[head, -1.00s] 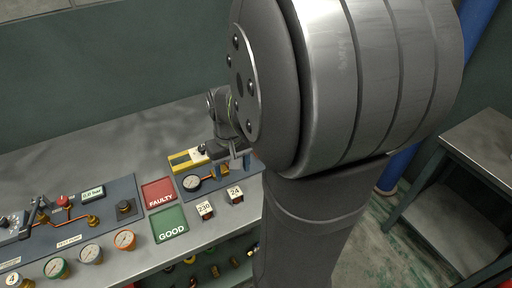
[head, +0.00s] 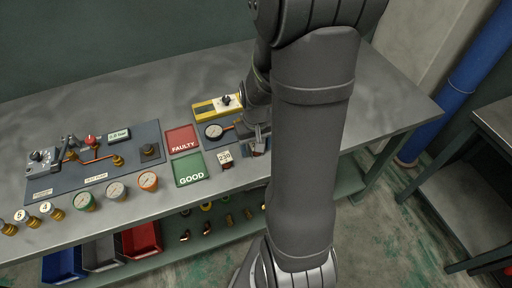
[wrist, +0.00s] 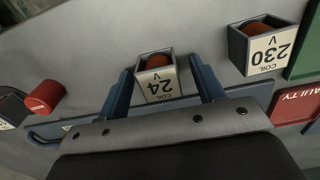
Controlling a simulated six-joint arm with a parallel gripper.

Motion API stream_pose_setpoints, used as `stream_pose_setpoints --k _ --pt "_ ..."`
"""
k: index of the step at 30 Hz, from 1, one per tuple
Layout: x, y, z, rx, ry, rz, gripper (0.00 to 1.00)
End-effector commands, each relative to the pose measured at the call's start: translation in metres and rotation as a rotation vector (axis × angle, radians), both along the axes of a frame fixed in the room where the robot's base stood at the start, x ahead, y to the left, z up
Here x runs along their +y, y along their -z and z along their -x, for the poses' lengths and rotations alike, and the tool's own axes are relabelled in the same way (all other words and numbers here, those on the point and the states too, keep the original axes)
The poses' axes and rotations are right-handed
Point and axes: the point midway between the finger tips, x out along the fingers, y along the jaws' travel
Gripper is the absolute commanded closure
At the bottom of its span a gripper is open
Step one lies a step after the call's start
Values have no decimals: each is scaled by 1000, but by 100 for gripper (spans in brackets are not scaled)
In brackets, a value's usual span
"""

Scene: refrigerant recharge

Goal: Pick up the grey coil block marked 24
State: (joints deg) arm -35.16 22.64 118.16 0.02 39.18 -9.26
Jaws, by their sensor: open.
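The grey coil block marked 24 (wrist: 156,76) shows in the wrist view, upside down, with a white label and a copper-brown core in its open top. My gripper (wrist: 160,90) is open, with one blue finger on each side of the block in that view. I cannot tell how much height lies between the fingertips and the block. In the head view my gripper (head: 258,142) is at the right part of the bench, and the 24 block is hidden there behind my arm.
The similar block marked 230 (head: 225,158) stands beside it, to the right in the wrist view (wrist: 265,47). The green GOOD pad (head: 189,168) and red FAULTY pad (head: 183,141) lie left of it. A yellow device (head: 218,107) and a dial gauge (head: 213,131) are behind.

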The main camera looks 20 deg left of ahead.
Motion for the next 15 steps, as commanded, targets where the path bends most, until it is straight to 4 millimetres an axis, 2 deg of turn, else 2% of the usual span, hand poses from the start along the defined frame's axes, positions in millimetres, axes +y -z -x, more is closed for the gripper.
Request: stream_pose_setpoints --k 5,8,12,13,15 --pt "0 0 0 0 0 0 38" --pt "0 0 0 0 0 0 54" --pt "0 0 0 0 0 0 81" --pt "0 0 0 0 0 0 86" --pt "0 0 0 0 0 0 86"
